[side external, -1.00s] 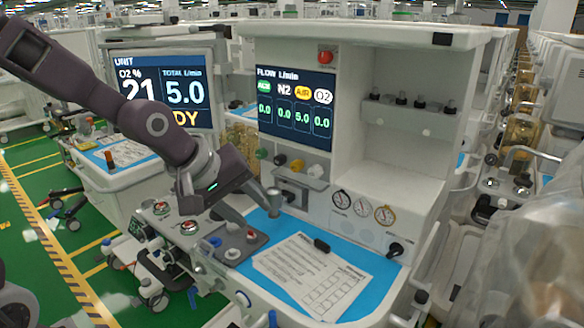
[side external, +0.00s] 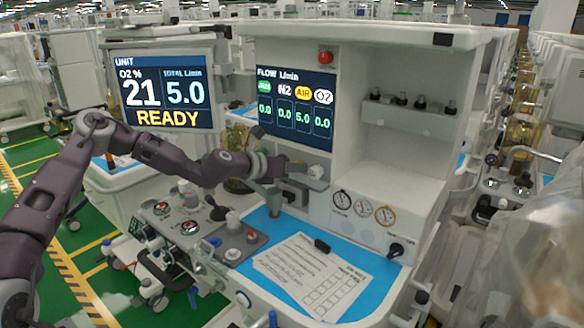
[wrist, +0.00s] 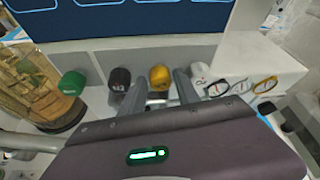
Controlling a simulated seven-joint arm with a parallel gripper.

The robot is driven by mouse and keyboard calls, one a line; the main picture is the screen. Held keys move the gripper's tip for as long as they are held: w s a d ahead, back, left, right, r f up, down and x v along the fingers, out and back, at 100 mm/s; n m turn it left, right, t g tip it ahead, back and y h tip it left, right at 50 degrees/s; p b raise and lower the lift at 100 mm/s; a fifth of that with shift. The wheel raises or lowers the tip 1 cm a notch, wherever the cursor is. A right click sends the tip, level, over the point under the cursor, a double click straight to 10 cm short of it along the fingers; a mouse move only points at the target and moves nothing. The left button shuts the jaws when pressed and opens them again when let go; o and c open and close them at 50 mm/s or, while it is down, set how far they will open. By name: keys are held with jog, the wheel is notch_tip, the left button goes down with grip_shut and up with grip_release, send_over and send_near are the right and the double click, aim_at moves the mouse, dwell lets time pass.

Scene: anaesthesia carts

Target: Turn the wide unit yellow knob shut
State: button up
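The yellow knob (wrist: 160,77) is on the panel front of the wide unit, in a row with a green knob (wrist: 72,83), a black knob (wrist: 119,79) and a white knob (wrist: 200,72). My gripper (wrist: 162,88) is open, with one finger on either side of the yellow knob in the wrist view. Contact cannot be told. In the side view my gripper hides the yellow knob; the white knob (side external: 317,171) shows just to its right. The flow screen (side external: 295,107) reads 5.0 under AIR and 0.0 in the other columns.
A second screen (side external: 162,90) on the left reads O2 21, total 5.0, READY. Gauges (side external: 363,208) are right of the knobs. Below lies a blue worktop (side external: 262,222) with papers (side external: 312,275). A brass-coloured canister (wrist: 38,88) stands left of the green knob.

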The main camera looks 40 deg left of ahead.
jog(key=shift+c, duration=0.5)
grip_shut()
jog(key=shift+d+f+m+t+y, duration=0.15)
jog(key=shift+m+t+y, duration=0.25)
jog(key=shift+m+y, duration=1.35)
jog(key=shift+d+f+m+t+y, duration=0.15)
jog(key=shift+m+t+y, duration=0.45)
jog(key=shift+m, duration=2.05)
jog(key=shift+d+f+m+t+y, duration=0.1)
jog(key=shift+d+m+t+y, duration=0.1)
jog(key=shift+m+y, duration=1.65)
jog(key=shift+a+m+h, duration=0.1)
jog(key=shift+m+h, duration=0.2)
jog(key=shift+m, duration=0.25)
